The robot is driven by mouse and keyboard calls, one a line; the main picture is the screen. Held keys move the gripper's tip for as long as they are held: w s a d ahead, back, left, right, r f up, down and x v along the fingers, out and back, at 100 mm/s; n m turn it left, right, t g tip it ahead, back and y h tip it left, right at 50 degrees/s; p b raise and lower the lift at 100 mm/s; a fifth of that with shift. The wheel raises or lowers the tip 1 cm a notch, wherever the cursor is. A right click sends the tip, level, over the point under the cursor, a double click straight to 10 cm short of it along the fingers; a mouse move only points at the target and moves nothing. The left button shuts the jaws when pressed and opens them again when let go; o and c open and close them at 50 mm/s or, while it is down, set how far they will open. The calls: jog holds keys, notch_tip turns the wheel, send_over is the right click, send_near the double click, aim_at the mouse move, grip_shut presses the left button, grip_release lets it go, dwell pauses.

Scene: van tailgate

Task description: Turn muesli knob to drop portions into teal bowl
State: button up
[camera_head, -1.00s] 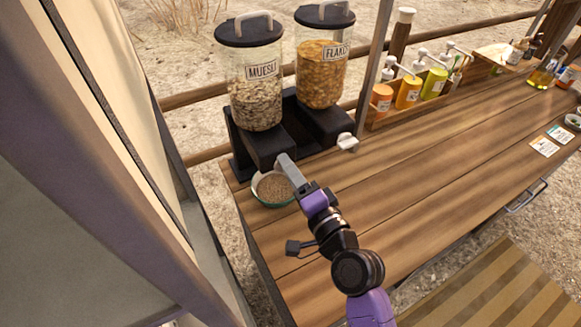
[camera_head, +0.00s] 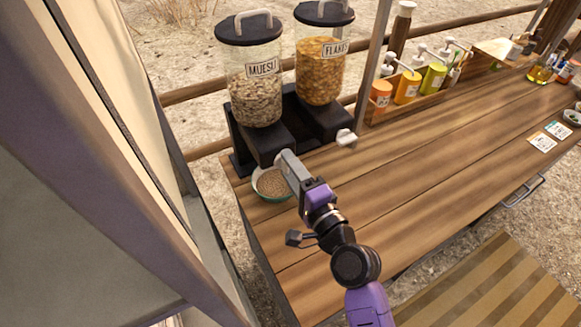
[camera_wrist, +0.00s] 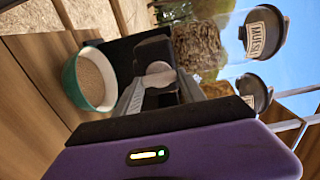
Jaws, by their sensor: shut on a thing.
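The muesli dispenser (camera_head: 257,95) is a clear jar with a black lid and a "MUESLI" label, on a black base at the back left of the table. Its grey knob (camera_wrist: 158,70) shows in the wrist view between my fingers. My gripper (camera_head: 282,158) is shut on this knob at the front of the base; the head view hides most of the knob. The teal bowl (camera_head: 262,193) stands below the spout, beside my gripper, and holds brownish grain. It also shows in the wrist view (camera_wrist: 72,92). The spout opening is hidden.
The flakes dispenser (camera_head: 321,70) stands right of the muesli one, with its pale knob (camera_head: 346,137) sticking out in front. A wooden rack (camera_head: 381,116) of pump bottles stands farther right. Cards (camera_head: 541,142) lie at the far right. The middle of the wooden table (camera_head: 400,155) is clear.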

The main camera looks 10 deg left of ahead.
jog(key=o, duration=1.4)
jog(key=shift+c, duration=0.2)
jog(key=shift+s+d, duration=0.1)
jog(key=b+v, duration=0.2)
jog(key=v, duration=0.5)
jog(key=shift+s+d, duration=0.2)
jog(key=shift+s, duration=0.05)
